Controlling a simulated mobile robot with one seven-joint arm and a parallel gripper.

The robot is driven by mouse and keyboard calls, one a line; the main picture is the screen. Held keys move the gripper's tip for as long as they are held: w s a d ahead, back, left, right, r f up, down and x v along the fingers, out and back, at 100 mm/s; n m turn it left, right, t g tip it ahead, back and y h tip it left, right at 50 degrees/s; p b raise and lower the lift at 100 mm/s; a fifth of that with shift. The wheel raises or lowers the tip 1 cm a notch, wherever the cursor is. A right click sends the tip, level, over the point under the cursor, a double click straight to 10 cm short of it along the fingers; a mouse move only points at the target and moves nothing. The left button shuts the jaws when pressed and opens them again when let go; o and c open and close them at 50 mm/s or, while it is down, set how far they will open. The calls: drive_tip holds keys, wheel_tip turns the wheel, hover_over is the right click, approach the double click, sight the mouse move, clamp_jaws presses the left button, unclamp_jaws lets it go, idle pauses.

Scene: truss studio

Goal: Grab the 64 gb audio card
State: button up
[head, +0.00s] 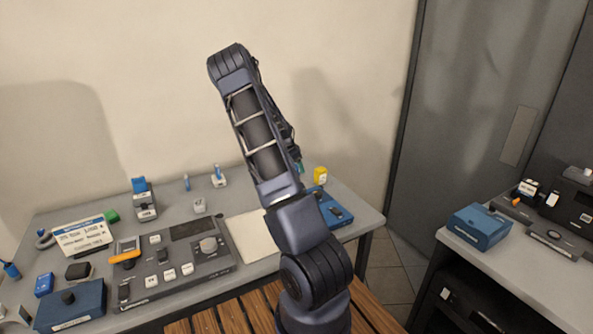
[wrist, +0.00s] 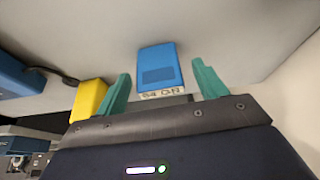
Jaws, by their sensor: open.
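The 64 GB audio card (wrist: 159,70) is a blue block with a pale label reading "64 GB" on its near edge, in the wrist view. My gripper (wrist: 160,82) has its two teal fingers spread open, one on each side of the card in the picture. I see no finger clearly touching it. In the head view my arm hides the card and most of the gripper; only a bit of teal shows beside the arm.
A yellow block (wrist: 88,98) is just left of my left finger; a yellow item also shows in the head view (head: 320,175). A blue case (head: 331,208) lies at the desk's right. A control console (head: 175,262) and a sign (head: 80,236) fill the left.

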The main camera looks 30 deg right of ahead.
drive_tip(key=shift+x, duration=1.15)
drive_tip(key=shift+c, duration=0.4)
drive_tip(key=c, duration=1)
drive_tip(key=shift+r, duration=0.1)
